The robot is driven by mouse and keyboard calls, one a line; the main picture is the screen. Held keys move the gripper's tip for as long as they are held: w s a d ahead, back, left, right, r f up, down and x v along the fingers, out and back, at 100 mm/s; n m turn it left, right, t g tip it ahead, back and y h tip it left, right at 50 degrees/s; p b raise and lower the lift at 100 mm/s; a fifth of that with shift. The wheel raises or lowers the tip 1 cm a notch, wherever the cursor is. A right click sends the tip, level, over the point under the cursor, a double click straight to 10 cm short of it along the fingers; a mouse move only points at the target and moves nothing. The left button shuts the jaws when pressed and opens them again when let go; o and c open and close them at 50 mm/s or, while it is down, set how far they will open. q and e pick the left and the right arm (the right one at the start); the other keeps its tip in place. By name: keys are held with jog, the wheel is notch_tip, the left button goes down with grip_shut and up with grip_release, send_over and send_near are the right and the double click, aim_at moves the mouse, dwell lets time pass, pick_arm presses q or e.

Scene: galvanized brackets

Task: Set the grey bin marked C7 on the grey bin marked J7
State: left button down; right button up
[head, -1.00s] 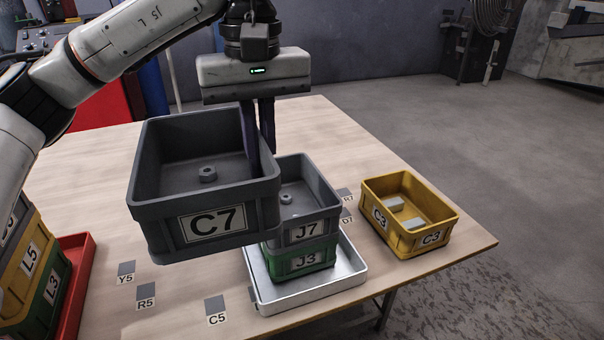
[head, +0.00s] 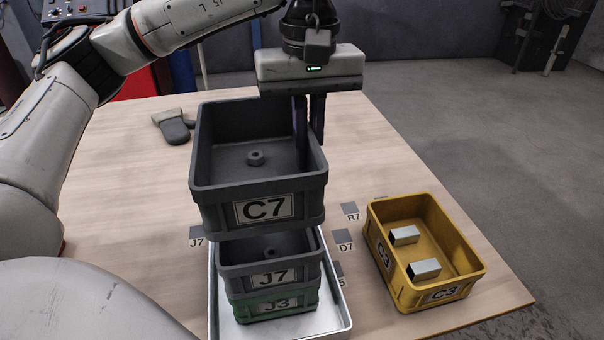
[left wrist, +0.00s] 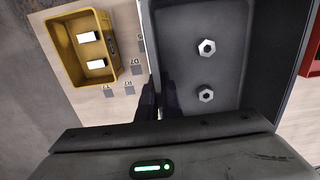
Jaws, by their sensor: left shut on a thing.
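The grey bin C7 (head: 263,209) is held in the air by my left gripper (head: 310,165), whose fingers are shut on its right wall. One nut shows inside it in the head view; two show in the left wrist view, where the bin (left wrist: 205,25) fills the right of the middle. The grey bin J7 (head: 270,277) is below C7, which hides much of its opening. J7 stands on the green bin J3 (head: 273,305), on a silver tray (head: 336,312). C7 appears above J7, roughly in line with it; the exact gap is hard to tell. My right gripper is out of view.
A yellow bin C3 (head: 430,291) with two metal blocks stands right of the stack; it also shows in the left wrist view (left wrist: 112,72). A dark grey and beige item (head: 174,126) lies at the back left. Flat labels R7, D7 and J7 mark the table.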

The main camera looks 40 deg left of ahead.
aim_at(309, 124)
pick_arm(q)
jog(key=shift+w+f, duration=0.1)
jog(key=shift+f, duration=2.35)
jog(key=shift+f+b, duration=0.65)
jog(key=shift+b, duration=0.05)
jog(key=c, duration=1.9)
grip_release()
jog(key=shift+r, duration=0.1)
jog(key=shift+c, duration=0.2)
jog(key=shift+r+p, duration=0.25)
jog(key=shift+p, duration=0.05)
notch_tip(309, 124, up, 12)
jog(key=shift+r+p, duration=0.25)
jog(key=shift+p, duration=0.9)
jog(key=shift+r, duration=0.1)
